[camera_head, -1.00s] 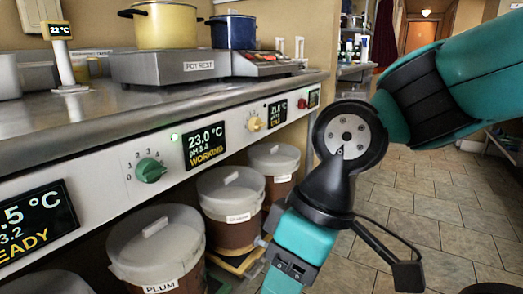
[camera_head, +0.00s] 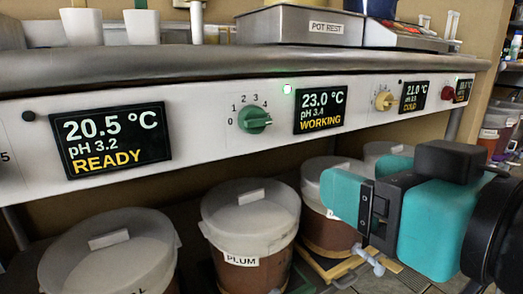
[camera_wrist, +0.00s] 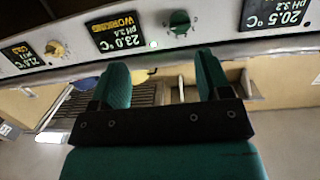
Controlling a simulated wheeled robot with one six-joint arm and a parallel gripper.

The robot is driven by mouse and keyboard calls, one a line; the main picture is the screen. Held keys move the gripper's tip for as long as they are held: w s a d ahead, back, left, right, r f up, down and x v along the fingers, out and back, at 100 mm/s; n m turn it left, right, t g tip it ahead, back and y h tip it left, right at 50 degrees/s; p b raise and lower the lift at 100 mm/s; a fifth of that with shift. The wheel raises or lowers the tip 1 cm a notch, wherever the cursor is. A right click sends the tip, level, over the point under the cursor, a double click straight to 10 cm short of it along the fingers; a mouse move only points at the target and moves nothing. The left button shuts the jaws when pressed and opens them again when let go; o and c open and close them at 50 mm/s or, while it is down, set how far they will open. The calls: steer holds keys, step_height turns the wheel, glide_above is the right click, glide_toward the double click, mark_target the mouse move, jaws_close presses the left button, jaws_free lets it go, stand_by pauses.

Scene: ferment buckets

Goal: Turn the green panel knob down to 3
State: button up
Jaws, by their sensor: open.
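The green knob (camera_head: 254,119) is on the white panel, between the READY and WORKING displays, with printed numbers around its left and upper side. I cannot tell which number it points to. My gripper (camera_head: 343,195) is in front of the panel, to the right of and below the knob, apart from it. In the wrist view my gripper (camera_wrist: 161,62) is open and empty, both teal fingers spread. The green knob (camera_wrist: 179,23) shows upside down there, beyond the fingertips and above the gap between them.
The WORKING display (camera_head: 320,110) is right of the knob, with a small green light (camera_head: 287,89) between. A yellow knob (camera_head: 385,100) and a red knob (camera_head: 448,93) are farther right. The lidded PLUM bucket (camera_head: 250,225) stands below the panel. A counter (camera_head: 200,68) overhangs above.

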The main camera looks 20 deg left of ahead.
steer(key=s+a+r+n+y, duration=0.1)
steer(key=s+a+r+y, duration=0.1)
steer(key=p, duration=1)
glide_toward(261, 124)
steer(key=p+x, duration=0.6)
steer(key=x, duration=0.3)
steer(key=shift+r+p, duration=0.2)
steer(key=shift+p, duration=0.2)
steer(key=shift+w+a+f, duration=0.2)
steer(key=shift+w+a, duration=0.2)
steer(key=shift+a, duration=0.15)
steer(key=c, duration=0.9)
